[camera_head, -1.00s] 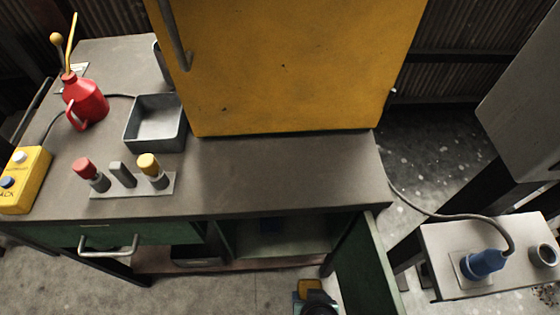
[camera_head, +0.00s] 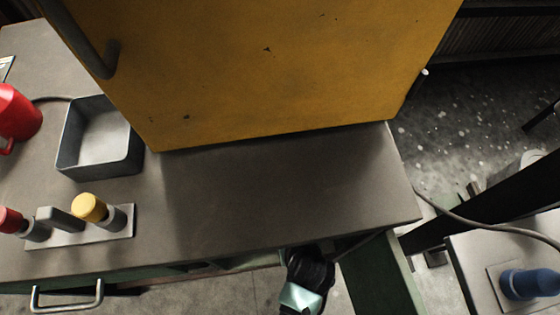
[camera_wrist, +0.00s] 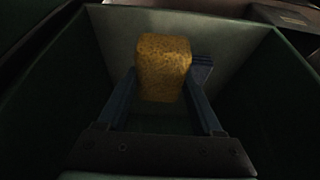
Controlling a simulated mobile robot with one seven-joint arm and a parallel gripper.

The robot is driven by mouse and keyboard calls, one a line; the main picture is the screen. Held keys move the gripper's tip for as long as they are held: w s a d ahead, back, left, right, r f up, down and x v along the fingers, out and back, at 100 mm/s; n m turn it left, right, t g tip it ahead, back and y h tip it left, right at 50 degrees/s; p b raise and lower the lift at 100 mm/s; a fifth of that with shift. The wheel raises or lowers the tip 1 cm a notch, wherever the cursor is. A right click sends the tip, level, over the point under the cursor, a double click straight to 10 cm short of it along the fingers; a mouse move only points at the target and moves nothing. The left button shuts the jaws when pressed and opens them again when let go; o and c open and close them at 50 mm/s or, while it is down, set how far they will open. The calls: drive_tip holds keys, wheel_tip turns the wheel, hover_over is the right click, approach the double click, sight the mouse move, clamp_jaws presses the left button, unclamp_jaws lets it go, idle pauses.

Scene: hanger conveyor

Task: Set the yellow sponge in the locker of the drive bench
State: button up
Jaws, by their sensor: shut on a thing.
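The yellow sponge (camera_wrist: 163,66) is held between the two blue fingers of my gripper (camera_wrist: 163,90) in the wrist view. Around it are the dark green side walls and paler back of the locker (camera_wrist: 115,30), so gripper and sponge are inside the opening or at its mouth. I cannot tell whether the sponge touches the locker floor. In the head view my wrist reaches under the front edge of the drive bench (camera_head: 290,195), beside the open green locker door (camera_head: 378,280). The sponge and fingers are hidden there by the benchtop.
A large yellow cabinet (camera_head: 270,70) stands on the bench. A grey tray (camera_head: 75,140), a red oil can (camera_head: 15,115) and a plate with knobs (camera_head: 85,235) are at left. A drawer handle (camera_head: 65,300) juts from the front. A blue plug (camera_head: 530,283) sits at right.

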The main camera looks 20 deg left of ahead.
drive_tip(key=w+a+b, duration=0.1)
drive_tip(key=w+a, duration=0.1)
drive_tip(key=w, duration=0.2)
drive_tip(key=w+a+f+b, duration=0.1)
drive_tip(key=w+a+b, duration=0.1)
drive_tip(key=w+a, duration=0.1)
drive_tip(key=w+a+b, duration=0.1)
drive_tip(key=w+a, duration=0.2)
drive_tip(key=w, duration=0.2)
drive_tip(key=shift+a+f+b, duration=0.1)
drive_tip(key=shift+f+b, duration=0.25)
wheel_tip(320, 180, down, 5)
drive_tip(key=b, duration=0.2)
drive_tip(key=shift+b, duration=0.4)
drive_tip(key=shift+w+f+b, duration=0.1)
drive_tip(key=shift+f+b, duration=0.15)
drive_tip(key=shift+b, duration=0.05)
drive_tip(key=shift+r, duration=0.1)
drive_tip(key=shift+f, duration=0.2)
drive_tip(key=o, duration=1.5)
drive_tip(key=shift+c, duration=0.2)
